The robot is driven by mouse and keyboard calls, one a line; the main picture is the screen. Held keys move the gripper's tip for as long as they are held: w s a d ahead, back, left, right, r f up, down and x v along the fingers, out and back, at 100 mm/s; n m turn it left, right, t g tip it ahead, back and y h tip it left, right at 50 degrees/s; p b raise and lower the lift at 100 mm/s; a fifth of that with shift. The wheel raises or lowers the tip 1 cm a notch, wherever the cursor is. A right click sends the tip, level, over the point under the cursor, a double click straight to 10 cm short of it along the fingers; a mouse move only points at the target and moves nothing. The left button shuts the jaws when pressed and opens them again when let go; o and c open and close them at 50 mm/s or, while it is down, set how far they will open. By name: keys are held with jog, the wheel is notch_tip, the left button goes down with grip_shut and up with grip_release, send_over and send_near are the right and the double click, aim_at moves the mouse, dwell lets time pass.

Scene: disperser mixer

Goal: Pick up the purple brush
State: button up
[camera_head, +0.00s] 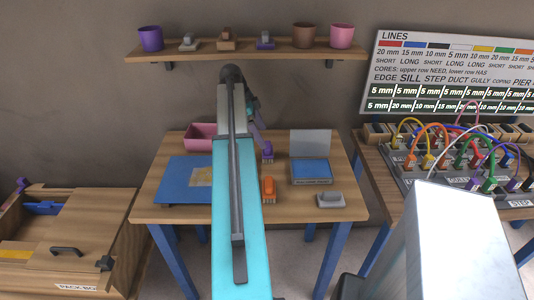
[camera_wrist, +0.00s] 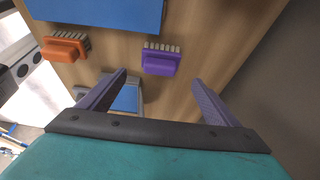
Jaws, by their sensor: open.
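The purple brush (camera_wrist: 162,61) lies on the wooden table with its pale bristles toward the top of the wrist view. In the head view the purple brush (camera_head: 267,153) is at the middle of the table, beyond the orange brush. My gripper (camera_wrist: 158,80) is open, its two purple-grey fingers apart. The brush appears between and ahead of the fingertips, with nothing held. In the head view my arm crosses the middle of the table and hides part of it; the fingers there are small and hard to make out.
An orange brush (camera_wrist: 65,47) lies beside the purple one. A blue mat (camera_head: 183,185) lies to the left, a pink bin (camera_head: 201,137) behind it. A blue-padded case (camera_head: 311,170) and grey block (camera_head: 329,200) are to the right. A shelf (camera_head: 280,49) holds cups and small brushes.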

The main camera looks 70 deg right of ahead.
aim_at(268, 145)
jog(key=shift+x, duration=0.95)
jog(key=shift+f+p, duration=0.15)
jog(key=shift+p, duration=0.15)
jog(key=shift+p+x, duration=0.95)
jog(key=shift+x, duration=1.5)
jog(key=c, duration=1.2)
